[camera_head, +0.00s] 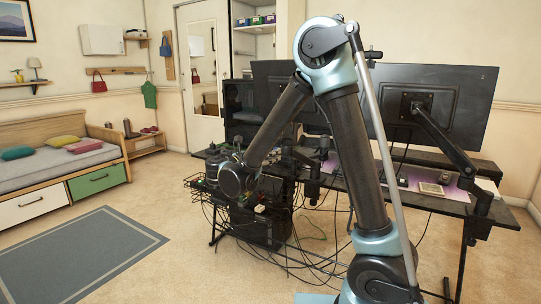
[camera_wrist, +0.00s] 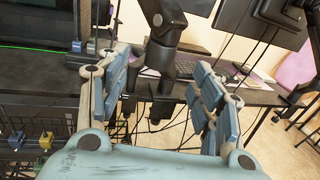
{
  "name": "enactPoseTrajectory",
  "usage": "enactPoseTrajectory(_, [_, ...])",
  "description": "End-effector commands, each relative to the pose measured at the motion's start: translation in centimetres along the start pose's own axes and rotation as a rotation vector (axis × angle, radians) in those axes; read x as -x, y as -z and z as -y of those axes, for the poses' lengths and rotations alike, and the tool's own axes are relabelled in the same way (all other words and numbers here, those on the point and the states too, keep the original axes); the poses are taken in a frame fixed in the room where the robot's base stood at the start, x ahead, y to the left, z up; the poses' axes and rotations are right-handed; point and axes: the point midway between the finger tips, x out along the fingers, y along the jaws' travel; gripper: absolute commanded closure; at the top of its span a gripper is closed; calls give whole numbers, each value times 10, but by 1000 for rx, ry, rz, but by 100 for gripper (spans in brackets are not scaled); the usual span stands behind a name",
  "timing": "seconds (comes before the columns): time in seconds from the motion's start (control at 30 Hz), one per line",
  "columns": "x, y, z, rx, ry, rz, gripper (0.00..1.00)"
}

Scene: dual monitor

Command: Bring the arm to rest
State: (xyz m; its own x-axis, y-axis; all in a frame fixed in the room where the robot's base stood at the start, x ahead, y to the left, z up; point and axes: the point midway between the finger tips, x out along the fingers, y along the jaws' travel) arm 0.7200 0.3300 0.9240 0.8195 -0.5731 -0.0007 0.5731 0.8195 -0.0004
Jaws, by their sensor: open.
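My gripper (camera_wrist: 163,68) is open, with its two blue-padded fingers spread wide in the wrist view. Nothing is held between them; a dark monitor-arm post and clamp (camera_wrist: 163,62) shows beyond, in the gap. In the head view my arm rises at the right, bends at a high elbow and slopes down left to the wrist (camera_head: 237,180). The wrist is over the left end of the black desk (camera_head: 425,201), near cables and small gear. The gripper itself is hard to make out there against this clutter.
Two dark monitors (camera_head: 440,98) stand on arms over the desk. Loose cables (camera_head: 300,258) hang below it. A wire rack (camera_wrist: 35,140) with small clips is at lower left in the wrist view. Open floor and a grey rug (camera_head: 80,255) lie left, before a daybed (camera_head: 50,165).

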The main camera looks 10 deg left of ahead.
Motion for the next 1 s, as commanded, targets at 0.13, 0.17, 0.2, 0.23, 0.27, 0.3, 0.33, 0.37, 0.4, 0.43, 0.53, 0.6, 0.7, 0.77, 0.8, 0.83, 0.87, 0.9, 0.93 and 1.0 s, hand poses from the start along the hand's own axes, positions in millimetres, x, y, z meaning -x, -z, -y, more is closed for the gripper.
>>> enactPoseTrajectory(0.13, [1,0,0,0,-1,0,40])
enactPoseTrajectory(0.17, [1,0,0,0,-1,0,40])
enactPoseTrajectory(0.2, [1,0,0,0,-1,0,40])
enactPoseTrajectory(0.23, [0,0,0,-1,-1,-1,40])
enactPoseTrajectory(0.27, [-1,0,1,-3,1,-3,40])
enactPoseTrajectory(0.3, [-4,0,3,-8,4,-9,40])
enactPoseTrajectory(0.33, [-6,-1,6,-14,8,-16,40])
enactPoseTrajectory(0.37, [-10,-1,9,-23,14,-26,40])
enactPoseTrajectory(0.4, [-18,-1,16,-40,24,-43,40])
enactPoseTrajectory(0.43, [-23,-1,21,-54,33,-59,40])
enactPoseTrajectory(0.53, [-45,-1,46,-119,73,-122,40])
enactPoseTrajectory(0.6, [-59,1,65,-171,105,-167,40])
enactPoseTrajectory(0.7, [-77,4,92,-247,153,-230,40])
enactPoseTrajectory(0.77, [-86,6,110,-296,186,-268,40])
enactPoseTrajectory(0.8, [-91,8,122,-331,209,-293,40])
enactPoseTrajectory(0.83, [-95,9,131,-357,227,-311,40])
enactPoseTrajectory(0.87, [-99,10,141,-385,246,-330,40])
enactPoseTrajectory(0.9, [-103,13,154,-423,272,-355,40])
enactPoseTrajectory(0.93, [-106,15,164,-452,293,-373,40])
enactPoseTrajectory(1.0, [-111,20,187,-521,344,-414,40])
